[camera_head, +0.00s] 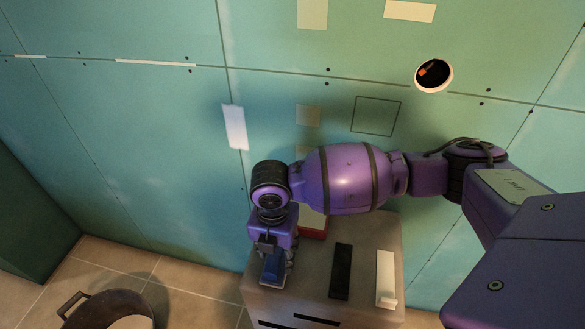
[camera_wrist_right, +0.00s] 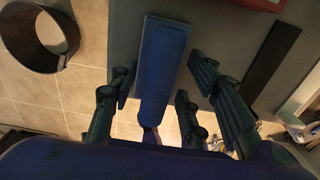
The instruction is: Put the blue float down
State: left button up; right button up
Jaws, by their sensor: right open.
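The blue float (camera_head: 273,267) lies at the left end of the grey stand's top (camera_head: 318,264). In the right wrist view the float (camera_wrist_right: 162,55) is a long blue bar with a paler rim. My right gripper (camera_head: 275,278) is directly above the float, pointing down. In the wrist view its dark fingers (camera_wrist_right: 160,78) are spread apart on either side of the float, with gaps showing between fingers and float. The gripper is open. The float's near end is partly hidden by the gripper in the head view. My left gripper is not seen.
On the stand, a black bar (camera_head: 341,271), a white-bladed tool (camera_head: 386,277) and a red-edged box (camera_head: 312,224) sit right of the float. A dark bucket (camera_head: 84,318) stands on the tiled floor at left. The green plasterboard wall (camera_head: 150,120) rises behind, with a round hole (camera_head: 433,76).

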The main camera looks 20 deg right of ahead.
notch_tip(320, 180, up, 12)
jog(key=shift+r+p, duration=0.15)
jog(key=shift+p, duration=0.15)
dwell(0.4)
